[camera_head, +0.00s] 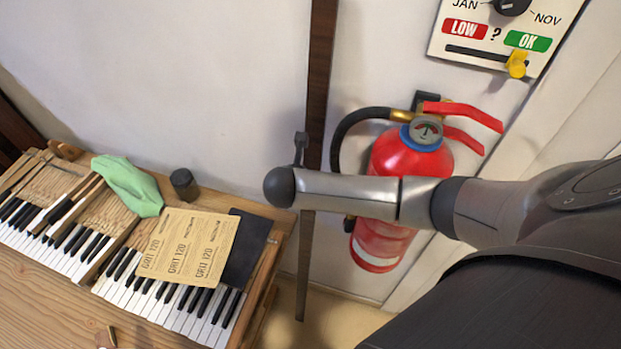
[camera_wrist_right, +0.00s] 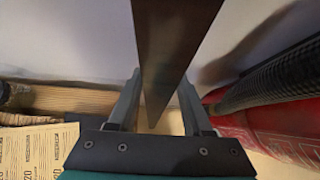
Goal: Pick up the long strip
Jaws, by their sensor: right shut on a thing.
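The long strip (camera_head: 321,75) is dark brown and narrow. It stands nearly upright along the wall in the head view, from the top edge down to the floor. In the right wrist view the strip (camera_wrist_right: 172,45) runs from the top centre down between the fingers, narrowing away from the camera. My right gripper (camera_wrist_right: 158,112) is shut on the strip, one finger on each side. In the head view only a small dark part of the right gripper (camera_head: 301,146) shows beyond the wrist, beside the strip. My left gripper is not in view.
A red fire extinguisher (camera_head: 400,160) with a black hose hangs close behind my right forearm. A wooden bench (camera_head: 45,300) at the left holds piano keys (camera_head: 150,298), sandpaper sheets (camera_head: 190,245), a green cloth (camera_head: 130,185) and a dark jar (camera_head: 184,184).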

